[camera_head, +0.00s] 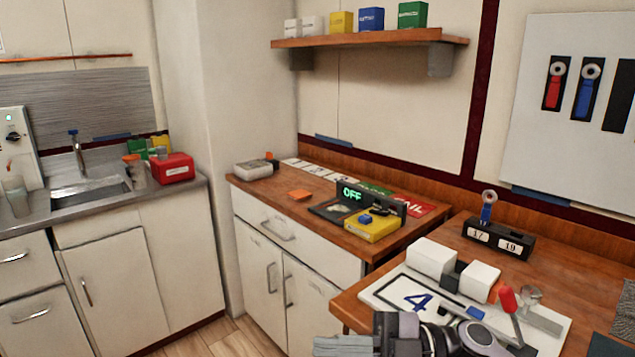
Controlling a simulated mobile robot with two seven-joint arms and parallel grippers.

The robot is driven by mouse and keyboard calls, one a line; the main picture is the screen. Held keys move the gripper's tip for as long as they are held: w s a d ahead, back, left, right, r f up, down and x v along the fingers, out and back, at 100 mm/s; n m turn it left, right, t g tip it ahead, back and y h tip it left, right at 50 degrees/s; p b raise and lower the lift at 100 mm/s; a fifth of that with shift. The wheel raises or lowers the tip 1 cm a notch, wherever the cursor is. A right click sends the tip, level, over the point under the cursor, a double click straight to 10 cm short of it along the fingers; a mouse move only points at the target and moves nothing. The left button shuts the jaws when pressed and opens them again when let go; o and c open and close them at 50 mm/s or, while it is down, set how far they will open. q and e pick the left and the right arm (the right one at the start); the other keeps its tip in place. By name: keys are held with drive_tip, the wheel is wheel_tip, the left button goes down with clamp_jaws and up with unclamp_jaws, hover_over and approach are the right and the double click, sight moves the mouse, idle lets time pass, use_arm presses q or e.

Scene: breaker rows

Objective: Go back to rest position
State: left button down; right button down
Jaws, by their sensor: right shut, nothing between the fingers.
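My right gripper (343,346) is at the bottom edge, partly cut off by the frame. It is shut and empty, beside the front edge of the right wooden counter (352,312). My right arm overlaps the near part of a white board (385,293) marked with a blue 4. Two white blocks (432,258) and a red-handled lever (507,300) stand on that board, behind my arm. My left gripper is not in view.
A black block labelled 17 and 19 (499,240) holds a blue-handled piece (487,210). On the middle counter stand a green OFF display (352,192) and a yellow box (372,230). A red box (172,168) is near the sink. Floor (215,338) shows at lower left.

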drive_tip(key=w+d+f+m+t+h, duration=0.1)
drive_tip(key=d+f+m+t+h, duration=0.5)
drive_tip(key=m+t, duration=0.4)
drive_tip(key=d+f+m+t+h, duration=0.4)
drive_tip(key=f+m+t, duration=0.45)
drive_tip(key=m, duration=0.25)
drive_tip(key=s+d+f+m+g+h, duration=0.2)
drive_tip(key=s+d+f+g+h, duration=0.1)
drive_tip(key=s+f, duration=0.4)
drive_tip(key=s+d+f+m+g+h, duration=0.2)
drive_tip(key=s+d+f+g+h, duration=0.1)
drive_tip(key=s+f, duration=0.4)
wheel_tip(320, 180, down, 2)
drive_tip(key=shift+s+d+f+m+g+h, duration=0.2)
drive_tip(key=shift+d+m+g+h, duration=0.2)
drive_tip(key=shift+d+h, duration=0.45)
drive_tip(key=shift+d+r, duration=0.1)
drive_tip(key=shift+d, duration=0.05)
